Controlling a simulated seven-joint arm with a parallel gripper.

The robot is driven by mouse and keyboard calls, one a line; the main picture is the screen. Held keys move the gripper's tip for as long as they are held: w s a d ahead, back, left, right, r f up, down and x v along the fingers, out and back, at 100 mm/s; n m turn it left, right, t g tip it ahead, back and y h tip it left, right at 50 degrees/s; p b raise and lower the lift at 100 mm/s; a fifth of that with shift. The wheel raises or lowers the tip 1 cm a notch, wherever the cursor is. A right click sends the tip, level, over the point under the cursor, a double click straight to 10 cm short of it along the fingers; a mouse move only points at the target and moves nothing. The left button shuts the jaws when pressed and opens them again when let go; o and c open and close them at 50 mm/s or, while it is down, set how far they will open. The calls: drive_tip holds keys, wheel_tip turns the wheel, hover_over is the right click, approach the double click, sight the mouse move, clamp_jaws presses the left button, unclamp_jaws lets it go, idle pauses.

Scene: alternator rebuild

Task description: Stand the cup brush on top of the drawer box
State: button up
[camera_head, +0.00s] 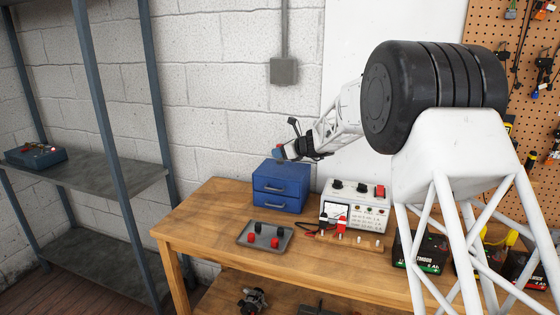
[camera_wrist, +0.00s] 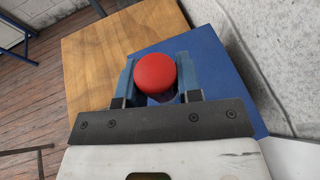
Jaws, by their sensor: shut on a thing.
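The blue drawer box (camera_head: 281,188) stands on the wooden bench, its two drawer fronts facing me. My gripper (camera_head: 281,153) is just above the top of the box in the head view. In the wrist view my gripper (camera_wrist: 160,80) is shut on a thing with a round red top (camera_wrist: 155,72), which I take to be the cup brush. Its lower part is mostly hidden by the red top and the fingers. The box's blue top (camera_wrist: 210,55) shows below and right of it. I cannot tell whether the held thing touches the box.
A grey tray (camera_head: 243,243) with several red and black pieces lies in front of the box. A white meter unit (camera_head: 352,202) with red and black leads stands close to its right. The wall is just behind. The bench's left end (camera_head: 195,215) is clear.

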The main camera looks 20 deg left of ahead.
sight(280, 160)
drive_tip(key=shift+w+a, duration=0.1)
drive_tip(key=shift+w, duration=0.05)
drive_tip(key=shift+f, duration=1.8)
drive_tip(key=o, duration=0.9)
drive_tip(key=shift+f, duration=0.1)
drive_tip(key=shift+o, duration=0.2)
drive_tip(key=v, duration=1.2)
